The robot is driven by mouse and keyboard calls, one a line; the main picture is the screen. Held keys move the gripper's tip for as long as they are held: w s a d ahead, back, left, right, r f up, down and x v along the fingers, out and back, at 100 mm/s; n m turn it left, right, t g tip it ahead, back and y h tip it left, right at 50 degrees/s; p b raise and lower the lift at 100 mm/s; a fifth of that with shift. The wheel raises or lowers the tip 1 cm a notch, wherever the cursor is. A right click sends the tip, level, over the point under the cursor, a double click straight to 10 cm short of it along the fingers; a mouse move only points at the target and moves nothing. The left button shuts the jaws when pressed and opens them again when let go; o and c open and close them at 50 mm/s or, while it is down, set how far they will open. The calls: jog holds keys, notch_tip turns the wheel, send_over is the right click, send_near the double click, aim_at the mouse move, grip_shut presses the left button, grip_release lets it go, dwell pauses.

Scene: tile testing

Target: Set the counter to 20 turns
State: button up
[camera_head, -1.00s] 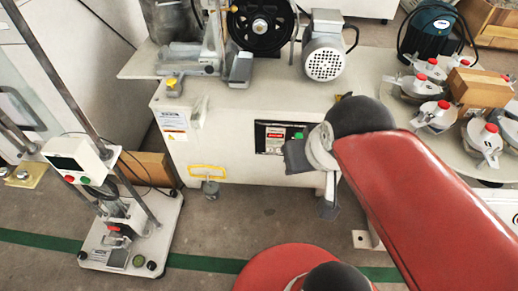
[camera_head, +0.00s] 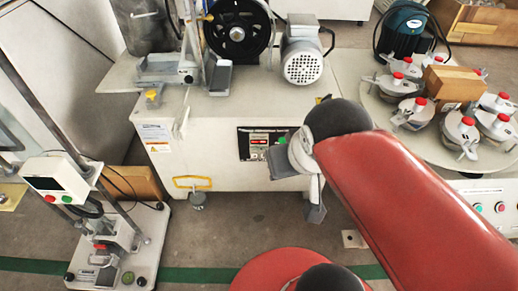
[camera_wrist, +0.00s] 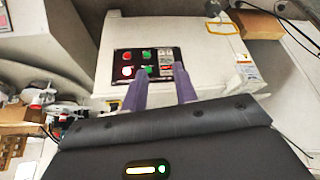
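The counter (camera_wrist: 166,62) is a small unit with red lit digits at the right of a black control panel (camera_wrist: 116,70) on the front of a white machine. Its digits are too small to read. Red, green and white buttons sit to its left. In the head view the panel (camera_head: 250,153) is partly covered by my gripper (camera_head: 298,184). In the wrist view my gripper (camera_wrist: 160,72) has its two fingers apart with nothing between them. The fingertips overlap the panel's lower edge in the picture; I cannot tell whether they touch it.
The machine (camera_head: 215,120) carries a black wheel (camera_head: 237,32) and a motor (camera_head: 301,60). A yellow handle (camera_head: 192,183) is low on its front. A tester with a screen (camera_head: 54,178) stands left. A round table (camera_head: 440,150) with several clamps stands right. Floor (camera_head: 240,222) before the machine is clear.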

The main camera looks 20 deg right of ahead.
grip_shut()
dwell(1.5)
